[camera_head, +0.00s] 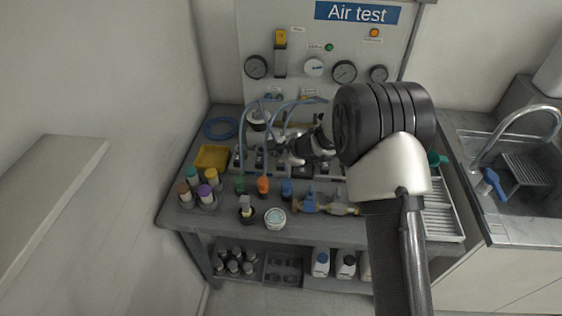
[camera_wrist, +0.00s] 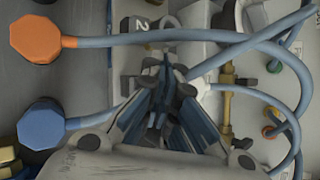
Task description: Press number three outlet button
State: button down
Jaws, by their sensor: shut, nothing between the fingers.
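The outlet row (camera_head: 250,160) runs along the back of the bench, with light hoses looping over it. In the wrist view a label reading 2 (camera_wrist: 146,48) shows on a pale outlet block, just left of and above my fingertips. My gripper (camera_head: 284,156) is shut and empty, pointing down over the row; it also shows in the wrist view (camera_wrist: 166,66). Its fingers and body cover the part of the row below label 2. I cannot pick out a label 3 or its button, or tell whether the fingertips touch anything.
An orange fitting (camera_wrist: 35,38) and a blue fitting (camera_wrist: 42,124) sit at the left in the wrist view. Hoses (camera_wrist: 245,45) cross close to the fingers. Bottles (camera_head: 206,194), a yellow tray (camera_head: 212,157) and a white jar (camera_head: 275,217) stand on the bench.

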aim_at(279, 162)
jog(key=shift+f+b, duration=0.35)
jog(key=shift+b, duration=0.05)
jog(key=shift+f+b, duration=0.45)
jog(key=shift+b, duration=0.05)
dwell(0.6)
jog(key=shift+r, duration=0.15)
jog(key=shift+r+p, duration=0.6)
jog(key=shift+r, duration=0.15)
jog(key=shift+r+p, duration=1.8)
jog(key=shift+r, duration=0.7)
